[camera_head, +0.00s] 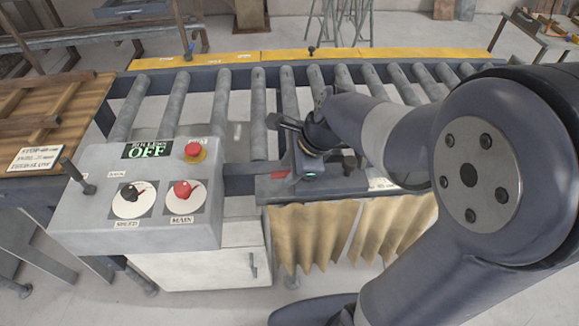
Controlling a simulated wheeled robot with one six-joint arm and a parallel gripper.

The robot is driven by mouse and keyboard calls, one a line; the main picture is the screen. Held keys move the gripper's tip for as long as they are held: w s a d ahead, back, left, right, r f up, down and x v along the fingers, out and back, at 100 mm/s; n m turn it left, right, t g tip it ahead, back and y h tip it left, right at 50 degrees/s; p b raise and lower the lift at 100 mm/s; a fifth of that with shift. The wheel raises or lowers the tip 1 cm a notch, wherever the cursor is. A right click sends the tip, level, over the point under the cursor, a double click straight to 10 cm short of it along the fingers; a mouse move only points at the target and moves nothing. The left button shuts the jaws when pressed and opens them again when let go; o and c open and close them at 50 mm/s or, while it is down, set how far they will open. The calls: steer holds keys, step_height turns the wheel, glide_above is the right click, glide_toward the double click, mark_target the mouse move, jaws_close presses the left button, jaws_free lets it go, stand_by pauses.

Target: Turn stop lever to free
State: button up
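My gripper (284,122) is at the end of my dark arm, over the near side of the roller conveyor (258,112). Its fingers point left; whether they are apart or hold anything is too small to tell. Just below it is a dark grey block (306,170) with a small green light, on the near rail and partly hidden by my gripper and arm. I cannot tell whether the stop lever is on this block. A grey stick-like lever (75,172) leans up and left from the left side of the control box, well away from my gripper.
A wooden-topped table (60,118) stands left. A yellow rail (255,56) runs behind the rollers. My arm hides the right side.

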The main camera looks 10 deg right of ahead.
jaws_close()
stand_by(0.3)
steer(key=shift+s+n, duration=0.1)
steer(key=shift+n, duration=0.2)
steer(key=n, duration=0.1)
steer(key=s+n+g, duration=0.1)
steer(key=n, duration=0.1)
steer(key=shift+s+d+r+n+g+y+p, duration=0.1)
steer(key=shift+s+d+n+g+y+p, duration=0.05)
steer(key=shift+d+n+g+y+p, duration=0.2)
steer(key=n, duration=0.1)
steer(key=n+g, duration=0.1)
steer(key=s+n+p, duration=0.1)
steer(key=shift+s+d+n+g, duration=0.1)
steer(key=shift+d+n+g, duration=0.15)
steer(key=shift+s+d+n+g+h+p, duration=0.2)
steer(key=shift+d+n+g+h+p, duration=0.3)
steer(key=shift+n, duration=1.2)
steer(key=shift+s+d+n+g+h+p, duration=0.35)
steer(key=shift+d+n+g, duration=0.3)
steer(key=shift+n, duration=1.05)
steer(key=shift+s+d+n+g+h+p, duration=0.1)
steer(key=shift+d+n+g+h+p, duration=0.4)
steer(key=shift+n, duration=1.2)
steer(key=shift+d, duration=0.15)
